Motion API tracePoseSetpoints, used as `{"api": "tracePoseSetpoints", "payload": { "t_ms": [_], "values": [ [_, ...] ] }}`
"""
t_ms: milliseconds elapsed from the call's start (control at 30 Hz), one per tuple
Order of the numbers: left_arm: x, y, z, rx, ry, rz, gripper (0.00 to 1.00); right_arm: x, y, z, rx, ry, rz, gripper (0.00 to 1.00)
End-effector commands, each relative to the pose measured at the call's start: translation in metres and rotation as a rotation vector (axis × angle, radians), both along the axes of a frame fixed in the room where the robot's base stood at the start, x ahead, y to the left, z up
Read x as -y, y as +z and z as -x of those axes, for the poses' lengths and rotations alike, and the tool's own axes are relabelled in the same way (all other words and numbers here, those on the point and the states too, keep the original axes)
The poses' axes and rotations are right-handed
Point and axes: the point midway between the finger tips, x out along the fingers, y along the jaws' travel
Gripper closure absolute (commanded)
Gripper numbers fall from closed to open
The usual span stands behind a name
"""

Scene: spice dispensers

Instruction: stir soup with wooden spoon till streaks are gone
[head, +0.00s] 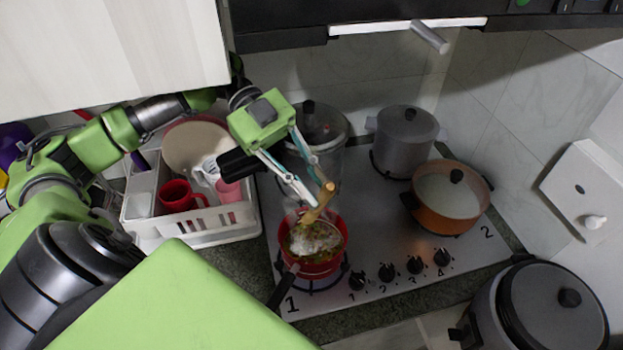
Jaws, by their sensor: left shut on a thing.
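My left gripper (309,194) is shut on the wooden spoon (328,191) above the red pot. The spoon is tilted, its upper end at the fingertips and its lower part reaching down to the pot's far rim. The red pot (342,246) stands on the front left burner. The soup (313,240) in it shows a whitish patch in the middle with green and yellowish bits around it. Whether the spoon's tip is in the soup is hard to tell. My right gripper is not in view.
A steel pot with a lid (322,128) stands close behind the gripper. A grey pot (404,135) and an orange pot (446,204) stand on the stove (375,240) to the right. A white dish rack (215,238) with a red mug (180,196) is at left.

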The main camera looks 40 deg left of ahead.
Motion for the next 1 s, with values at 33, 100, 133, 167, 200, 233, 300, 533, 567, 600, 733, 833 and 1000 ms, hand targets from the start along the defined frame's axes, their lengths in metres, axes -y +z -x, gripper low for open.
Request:
{"api": "tracePoseSetpoints", "payload": {
  "t_ms": [33,100,133,167,200,233,300,533,567,600,733,833,1000],
  "values": [
    [0.002,-0.006,0.003,-0.002,-0.002,0.0,1.0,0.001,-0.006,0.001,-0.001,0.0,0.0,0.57],
    [0.006,-0.01,0.006,-0.001,-0.003,0.0,1.0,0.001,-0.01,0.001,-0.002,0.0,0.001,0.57],
    [0.008,-0.012,0.008,-0.002,-0.002,0.0,1.0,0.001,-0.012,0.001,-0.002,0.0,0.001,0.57],
    [0.01,-0.014,0.009,-0.003,-0.002,0.0,1.0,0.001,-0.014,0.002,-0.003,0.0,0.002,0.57],
    [0.012,-0.016,0.012,-0.003,-0.003,0.0,1.0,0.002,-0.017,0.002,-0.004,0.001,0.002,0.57],
    [0.014,-0.018,0.013,-0.003,-0.003,-0.001,1.0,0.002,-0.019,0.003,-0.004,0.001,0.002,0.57],
    [0.018,-0.022,0.017,-0.004,-0.003,-0.001,1.0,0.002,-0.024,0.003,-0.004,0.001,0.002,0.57],
    [0.02,-0.038,0.017,-0.004,0.001,0.001,1.0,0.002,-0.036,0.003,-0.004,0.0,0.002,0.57],
    [0.019,-0.041,0.017,-0.005,0.0,0.001,1.0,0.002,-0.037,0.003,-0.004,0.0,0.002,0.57],
    [0.018,-0.044,0.016,-0.005,-0.001,0.001,1.0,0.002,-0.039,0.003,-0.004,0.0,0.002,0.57],
    [0.014,-0.056,0.012,-0.004,0.0,0.002,1.0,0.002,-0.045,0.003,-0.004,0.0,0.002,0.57],
    [0.01,-0.066,0.009,-0.005,0.0,0.002,1.0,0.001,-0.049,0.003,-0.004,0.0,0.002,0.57],
    [0.005,-0.081,0.004,-0.004,0.0,0.001,1.0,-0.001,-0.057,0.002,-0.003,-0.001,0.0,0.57]
  ]
}}
